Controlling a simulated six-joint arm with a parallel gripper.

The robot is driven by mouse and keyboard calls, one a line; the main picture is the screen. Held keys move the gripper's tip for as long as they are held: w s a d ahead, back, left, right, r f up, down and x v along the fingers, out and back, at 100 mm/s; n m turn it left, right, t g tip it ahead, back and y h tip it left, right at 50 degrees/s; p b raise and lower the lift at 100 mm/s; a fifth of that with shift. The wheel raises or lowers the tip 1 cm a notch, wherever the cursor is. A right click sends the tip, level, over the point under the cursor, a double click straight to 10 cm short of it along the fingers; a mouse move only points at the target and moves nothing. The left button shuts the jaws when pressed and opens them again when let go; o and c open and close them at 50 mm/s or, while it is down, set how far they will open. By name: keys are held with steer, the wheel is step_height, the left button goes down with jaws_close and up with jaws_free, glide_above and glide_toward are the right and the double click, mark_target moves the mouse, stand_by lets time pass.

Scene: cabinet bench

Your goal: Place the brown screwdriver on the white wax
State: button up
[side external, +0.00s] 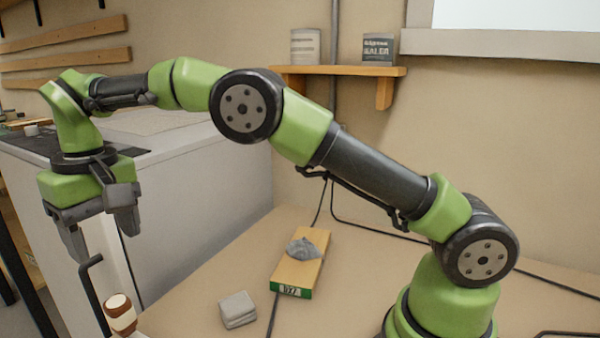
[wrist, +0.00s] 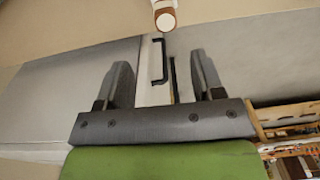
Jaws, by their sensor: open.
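A brown and white rounded object (side external: 121,314), which looks like the brown screwdriver's handle, stands at the lower left, cut by the picture's bottom. It also shows at the top edge of the wrist view (wrist: 165,19), beyond my fingertips. My gripper (side external: 103,243) points down above it and a little to its left in the side view, open, with nothing between its fingers; the wrist view shows both fingers (wrist: 160,64) apart. A pale grey-white block (side external: 238,310) on the bench may be the white wax. I cannot tell for sure.
A wooden board (side external: 290,272) with a green end bears a grey lump (side external: 303,248). A grey cabinet (side external: 190,190) with a black handle (side external: 92,290) stands near my gripper. Cables cross the bench (side external: 345,285). A wall shelf (side external: 340,71) holds two containers. Bench room lies around the block.

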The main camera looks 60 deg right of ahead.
steer(key=s+d+r+m+t+y, duration=0.1)
steer(key=s+d+r+t+y, duration=0.15)
steer(key=s+d+r, duration=0.8)
steer(key=s+d+f+m+t, duration=0.1)
steer(key=s+t, duration=0.3)
steer(key=s, duration=1.1)
steer(key=shift+s+d+f+m+h, duration=0.25)
steer(key=shift+d+f+m+h, duration=0.1)
steer(key=shift+d+m, duration=0.45)
steer(key=shift+a, duration=0.15)
